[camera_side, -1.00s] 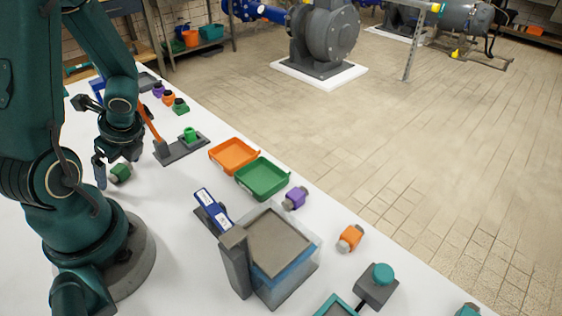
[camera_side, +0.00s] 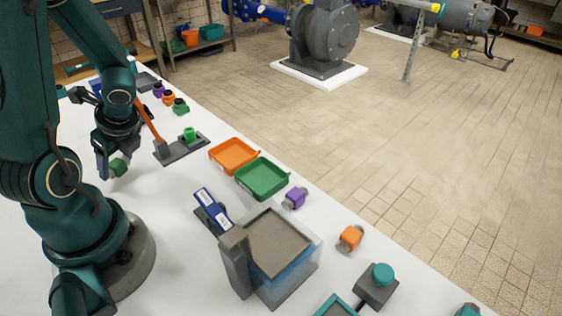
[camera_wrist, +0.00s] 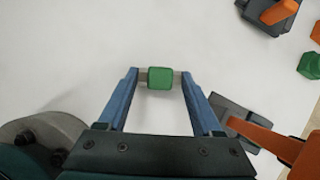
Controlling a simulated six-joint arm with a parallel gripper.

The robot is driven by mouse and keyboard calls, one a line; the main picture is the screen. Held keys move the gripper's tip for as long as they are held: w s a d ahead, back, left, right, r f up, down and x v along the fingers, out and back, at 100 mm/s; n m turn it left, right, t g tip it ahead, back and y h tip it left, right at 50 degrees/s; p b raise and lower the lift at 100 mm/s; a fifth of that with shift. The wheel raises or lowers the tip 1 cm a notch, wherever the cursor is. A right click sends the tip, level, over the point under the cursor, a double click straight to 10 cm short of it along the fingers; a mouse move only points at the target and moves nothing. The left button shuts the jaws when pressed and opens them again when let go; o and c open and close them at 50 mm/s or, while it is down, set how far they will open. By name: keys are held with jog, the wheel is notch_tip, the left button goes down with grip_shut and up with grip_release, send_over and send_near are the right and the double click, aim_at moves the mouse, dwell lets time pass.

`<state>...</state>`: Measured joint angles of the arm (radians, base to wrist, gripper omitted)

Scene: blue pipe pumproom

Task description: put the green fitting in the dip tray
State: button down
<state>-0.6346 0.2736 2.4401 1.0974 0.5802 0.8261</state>
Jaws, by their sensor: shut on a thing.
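The green fitting (camera_side: 118,167), a green block with grey ends, is between the fingers of my gripper (camera_side: 111,168) at the left of the side view. In the wrist view the fitting (camera_wrist: 160,78) sits crosswise between the two blue fingertips, which are shut on its grey ends. It is over or just above the white table; the exact gap cannot be told.
A grey base with an orange lever (camera_side: 149,119) is close to my gripper. Purple (camera_side: 295,198) and orange (camera_side: 350,238) fittings lie near the tank.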

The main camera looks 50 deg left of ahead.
notch_tip(320, 180, up, 16)
jog(key=d+r+n+g+h, duration=0.1)
jog(key=d+n+g+h, duration=0.1)
jog(key=n, duration=0.3)
jog(key=w+d+n+g+h, duration=0.1)
jog(key=w+d+n+h, duration=0.5)
jog(key=n, duration=0.6)
jog(key=n+t+h, duration=0.1)
jog(key=n+h, duration=0.1)
jog(key=n, duration=0.3)
send_over(270, 250)
jog(key=w+a, duration=0.2)
jog(key=f, duration=0.7)
jog(key=shift+s, duration=0.2)
jog(key=shift+d+f, duration=0.3)
jog(key=shift+f, duration=1.85)
